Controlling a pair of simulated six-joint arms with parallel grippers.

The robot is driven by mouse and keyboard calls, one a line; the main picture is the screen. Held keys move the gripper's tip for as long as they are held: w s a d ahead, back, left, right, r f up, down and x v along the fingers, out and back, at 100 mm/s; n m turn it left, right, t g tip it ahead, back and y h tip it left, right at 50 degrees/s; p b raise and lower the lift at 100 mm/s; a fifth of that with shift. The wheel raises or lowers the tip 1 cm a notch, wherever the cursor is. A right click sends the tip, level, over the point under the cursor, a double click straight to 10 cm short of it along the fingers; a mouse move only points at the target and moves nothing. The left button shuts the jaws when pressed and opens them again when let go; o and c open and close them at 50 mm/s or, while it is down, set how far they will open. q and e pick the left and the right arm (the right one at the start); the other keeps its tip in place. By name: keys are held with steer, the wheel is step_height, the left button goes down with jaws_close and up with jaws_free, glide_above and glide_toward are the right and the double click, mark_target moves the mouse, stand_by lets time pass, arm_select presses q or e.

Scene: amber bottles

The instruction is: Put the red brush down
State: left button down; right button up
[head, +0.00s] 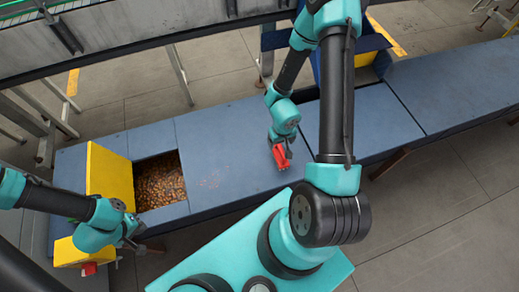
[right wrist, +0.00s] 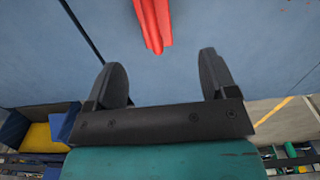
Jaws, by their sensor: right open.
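The red brush (head: 281,157) is on the blue bench top (head: 230,145), right of the bin opening in the head view. My right gripper (head: 284,140) is directly by the brush there and partly covers its upper end. In the right wrist view the jaws (right wrist: 163,72) are apart with nothing between them. The red brush (right wrist: 152,22) shows just beyond the fingertips, apart from both, and its far end is cut off by the frame. My left gripper (head: 132,230) is near the bench's front left edge; its jaws are too small to read.
A recessed bin (head: 160,182) of small brown pieces sits in the bench, with a yellow panel (head: 109,176) standing at its left. A yellow box with a red part (head: 88,268) is below my left arm. The bench right of the brush is mostly clear.

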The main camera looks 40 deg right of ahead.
steer(key=w+a+n+y, duration=0.1)
steer(key=a+y, duration=0.2)
steer(key=a, duration=1.1)
steer(key=shift+w+a+n+t+y, duration=0.3)
steer(key=shift+w+y, duration=0.1)
stand_by(0.6)
steer(key=c, duration=0.6)
